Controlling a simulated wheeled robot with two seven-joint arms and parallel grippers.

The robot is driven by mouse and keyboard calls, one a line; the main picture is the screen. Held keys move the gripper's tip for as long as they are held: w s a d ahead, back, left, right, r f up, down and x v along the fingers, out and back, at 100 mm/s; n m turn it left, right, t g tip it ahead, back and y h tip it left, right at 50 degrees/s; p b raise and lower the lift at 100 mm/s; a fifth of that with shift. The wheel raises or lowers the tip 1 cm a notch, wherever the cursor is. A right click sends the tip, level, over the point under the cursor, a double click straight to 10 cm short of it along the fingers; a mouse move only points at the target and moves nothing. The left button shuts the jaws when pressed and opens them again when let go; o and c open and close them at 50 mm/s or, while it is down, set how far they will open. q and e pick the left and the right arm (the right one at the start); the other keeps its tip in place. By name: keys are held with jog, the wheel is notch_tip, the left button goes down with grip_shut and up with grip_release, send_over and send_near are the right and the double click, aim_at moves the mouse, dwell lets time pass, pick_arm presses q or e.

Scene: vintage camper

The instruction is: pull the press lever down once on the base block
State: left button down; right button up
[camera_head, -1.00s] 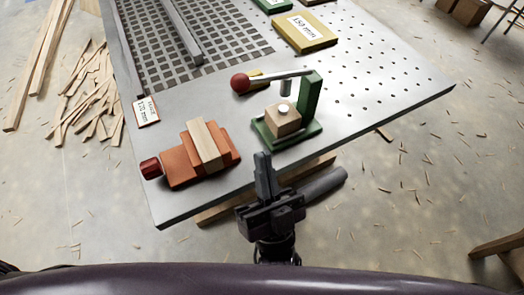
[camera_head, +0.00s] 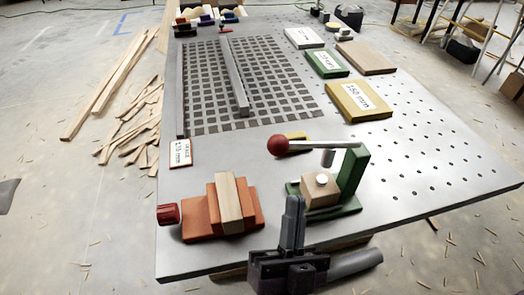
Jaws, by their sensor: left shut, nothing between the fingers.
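The press has a green upright frame (camera_head: 352,172) on a green foot, near the table's front edge. Its grey press lever (camera_head: 325,144) lies about level and ends at the left in a red ball knob (camera_head: 278,145). A short grey plunger (camera_head: 327,158) hangs under the lever, above the wooden base block (camera_head: 322,193). A white disc (camera_head: 321,180) sits on the block, and a gap shows below the plunger. My left gripper (camera_head: 295,204) is shut and empty, fingers pointing up in the picture, in front of the press's left front corner and below the knob. My right gripper is not in view.
An orange clamp (camera_head: 252,207) holding a wooden strip (camera_head: 229,203) stands left of the press. A small yellow piece (camera_head: 294,138) lies behind the knob. A yellow labelled block (camera_head: 358,102) lies farther back. The perforated tabletop (camera_head: 440,160) at the right is clear.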

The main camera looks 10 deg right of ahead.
aim_at(301, 142)
pick_arm(q)
jog(key=r+p+x, duration=0.1)
jog(key=p+x, duration=0.3)
jog(key=x, duration=0.7)
jog(key=f, duration=0.1)
jog(key=a+f, duration=0.1)
jog(key=f, duration=0.1)
jog(key=w+f, duration=0.1)
jog(key=shift+a+f, duration=0.3)
jog(key=shift+f, duration=0.1)
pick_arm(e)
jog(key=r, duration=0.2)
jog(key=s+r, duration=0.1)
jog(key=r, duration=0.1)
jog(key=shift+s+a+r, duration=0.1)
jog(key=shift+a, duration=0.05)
pick_arm(q)
jog(key=shift+s, duration=0.1)
